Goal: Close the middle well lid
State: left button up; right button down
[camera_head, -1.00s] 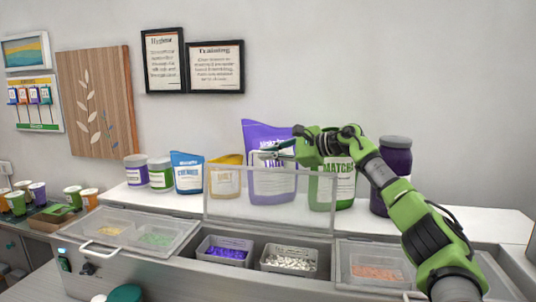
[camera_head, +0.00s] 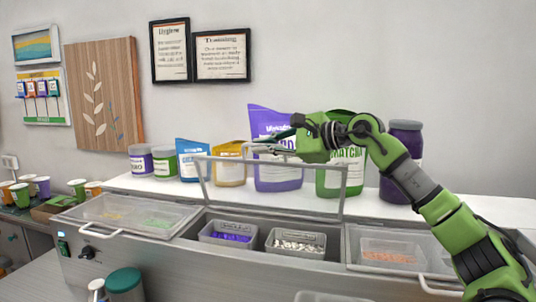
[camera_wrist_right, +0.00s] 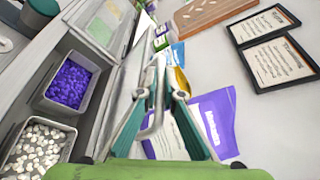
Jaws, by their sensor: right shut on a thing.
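The middle well lid (camera_head: 200,180) is a clear panel with a grey frame. In the right wrist view the fingers (camera_wrist_right: 157,100) close around the bent metal handle (camera_wrist_right: 153,128). The open middle well (camera_head: 255,222) holds a tub of purple pieces (camera_head: 228,235) and a tub of white pieces (camera_head: 296,243). My left gripper is not in view.
The left lid (camera_head: 130,215) and right lid (camera_head: 400,262) lie closed over their wells. Pouches (camera_head: 278,175) and jars (camera_head: 405,135) stand on the shelf behind the raised lid. A green-capped jar (camera_head: 123,280) stands in front.

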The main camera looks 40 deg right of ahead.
jog(key=shift+s+a+f+n+t+b, duration=0.15)
jog(key=shift+s+a+f+n+b, duration=0.15)
jog(key=shift+s+a+b, duration=0.2)
jog(key=shift+s+a+f+n+t+b, duration=0.2)
jog(key=shift+s+a+f+b, duration=0.15)
jog(key=shift+a+b, duration=0.25)
jog(key=shift+r, duration=0.1)
jog(key=c, duration=2.2)
grip_release()
jog(key=shift+d, duration=0.1)
jog(key=v, duration=1.2)
